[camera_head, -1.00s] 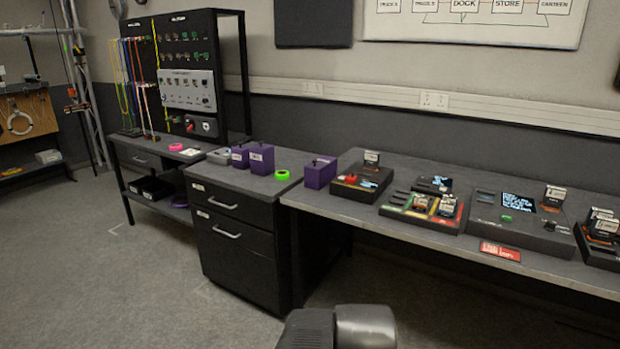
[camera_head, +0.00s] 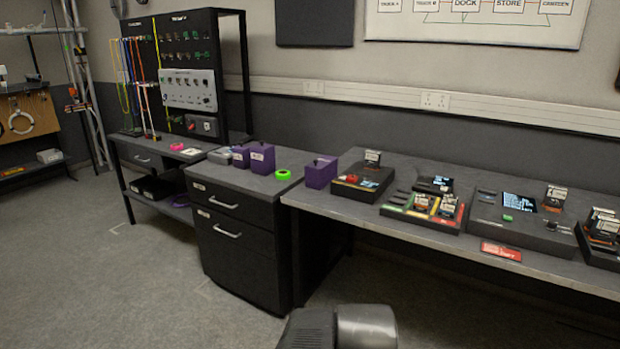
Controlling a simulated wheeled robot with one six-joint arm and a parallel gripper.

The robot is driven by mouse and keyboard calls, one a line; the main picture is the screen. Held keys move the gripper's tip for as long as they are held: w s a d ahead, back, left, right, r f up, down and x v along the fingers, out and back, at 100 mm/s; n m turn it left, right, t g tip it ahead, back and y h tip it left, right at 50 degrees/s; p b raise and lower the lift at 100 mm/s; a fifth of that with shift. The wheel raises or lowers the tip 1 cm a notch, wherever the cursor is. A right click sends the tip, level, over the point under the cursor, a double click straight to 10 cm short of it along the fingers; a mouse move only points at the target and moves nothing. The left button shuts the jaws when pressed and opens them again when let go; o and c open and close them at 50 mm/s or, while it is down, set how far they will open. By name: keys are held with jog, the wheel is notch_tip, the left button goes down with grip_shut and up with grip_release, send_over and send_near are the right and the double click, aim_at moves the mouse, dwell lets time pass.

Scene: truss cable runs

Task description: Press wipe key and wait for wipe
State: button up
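No key with a readable "wipe" label shows. A dark console (camera_head: 547,234) on the right of the long bench has a lit screen (camera_head: 520,203) and a small green key (camera_head: 507,218). To its left is a tray (camera_head: 392,209) with red, yellow and green strips, holding small cartridges. Further left, a dark box (camera_head: 376,191) has a red button (camera_head: 352,179) and a small lit display. Which of these is the wipe key I cannot tell. My gripper is out of view; only a dark part of my arm shows at the bottom edge.
A red label plate (camera_head: 501,251) lies at the bench's front edge. A drawer cabinet (camera_head: 240,258) stands below. The floor in front is clear at left.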

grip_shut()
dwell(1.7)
